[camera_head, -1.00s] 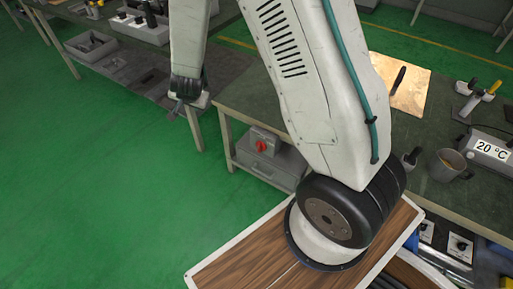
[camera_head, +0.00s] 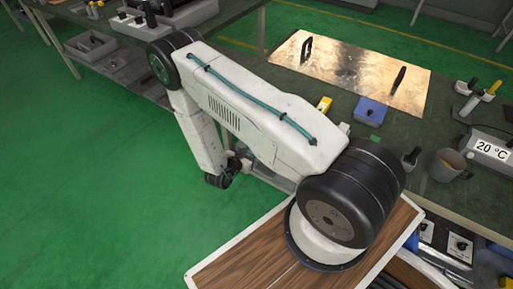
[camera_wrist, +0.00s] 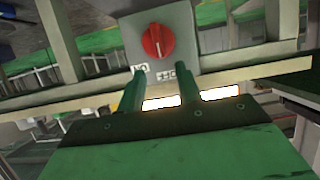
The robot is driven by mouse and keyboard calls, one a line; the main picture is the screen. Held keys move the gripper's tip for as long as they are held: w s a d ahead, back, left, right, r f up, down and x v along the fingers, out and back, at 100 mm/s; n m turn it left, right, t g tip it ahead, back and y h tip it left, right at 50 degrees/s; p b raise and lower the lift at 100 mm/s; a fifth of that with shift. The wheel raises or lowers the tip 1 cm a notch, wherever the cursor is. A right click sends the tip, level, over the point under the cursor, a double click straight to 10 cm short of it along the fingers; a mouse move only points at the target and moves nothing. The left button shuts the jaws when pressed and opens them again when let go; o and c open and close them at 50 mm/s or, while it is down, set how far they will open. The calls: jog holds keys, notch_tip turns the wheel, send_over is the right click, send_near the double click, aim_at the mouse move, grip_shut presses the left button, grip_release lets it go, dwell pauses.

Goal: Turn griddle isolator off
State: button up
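The isolator is a grey box (camera_wrist: 185,30) with a round red knob (camera_wrist: 158,41), in the wrist view at top centre. The knob's raised grip stands near upright in that view, and small labels sit below it. My gripper (camera_wrist: 161,73) is open and empty. Its two dark fingers point toward the box, below the knob in the picture and apart from it. In the head view my arm hides the isolator and most of my gripper. The griddle plate (camera_head: 345,72), shiny and copper-coloured with two black handles, lies on the bench.
A bench rail (camera_wrist: 70,105) runs below the isolator in the wrist view. Green floor (camera_head: 90,190) is free at left.

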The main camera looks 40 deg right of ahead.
jog(key=x, duration=0.6)
grip_shut()
